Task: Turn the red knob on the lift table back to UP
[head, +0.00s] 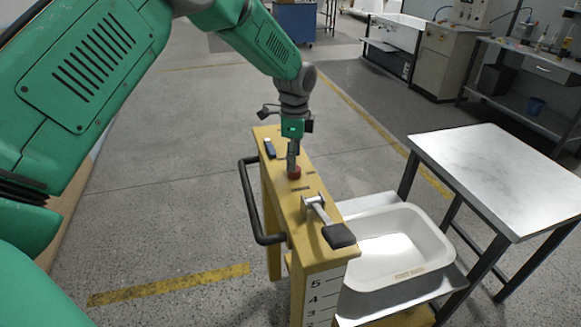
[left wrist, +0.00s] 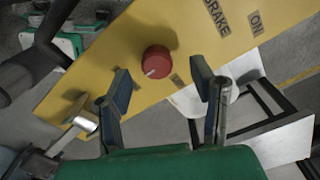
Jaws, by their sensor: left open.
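The red knob (head: 294,173) sits on the narrow yellow top of the lift table (head: 312,240). In the left wrist view the round red knob (left wrist: 157,60) shows a short white mark towards its lower left edge. Small labels lie beside it, too small to read. My left gripper (head: 293,152) points down just above the knob in the head view. In the left wrist view its two fingers (left wrist: 163,84) are spread apart, with the knob beyond and between their tips. I cannot tell whether a finger touches it. My right gripper is not in view.
A grey lever with a black pad (head: 338,236) and a black side handle (head: 250,205) stick out from the lift table. A white tub shell (head: 395,247) and a marble-topped table (head: 495,175) stand to the right. The floor on the left is clear.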

